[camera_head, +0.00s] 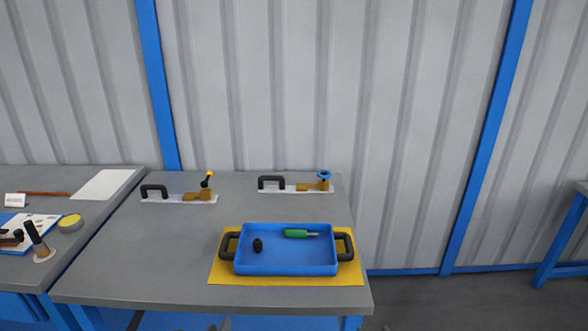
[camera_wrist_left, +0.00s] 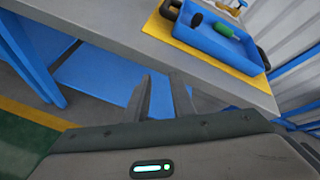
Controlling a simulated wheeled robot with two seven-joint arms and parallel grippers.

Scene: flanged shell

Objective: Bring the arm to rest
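My left gripper (camera_head: 220,325) barely shows at the bottom edge of the head view, in front of the grey table. In the left wrist view its two fingers (camera_wrist_left: 161,80) stand apart with nothing between them, so it is open and empty. They are off the table's front edge. My right gripper is out of view. A blue tray (camera_head: 285,268) with black handles sits on a yellow mat (camera_head: 222,272) on the table. A green object (camera_head: 299,233) and a small black cylinder (camera_head: 257,245) lie in the tray.
The grey table (camera_head: 165,260) has bare space left of the tray. Two brass valves, one with a yellow lever (camera_head: 203,190) and one with a blue handwheel (camera_head: 320,183), stand at the back beside black handles. A second table (camera_head: 105,208) at left holds several items.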

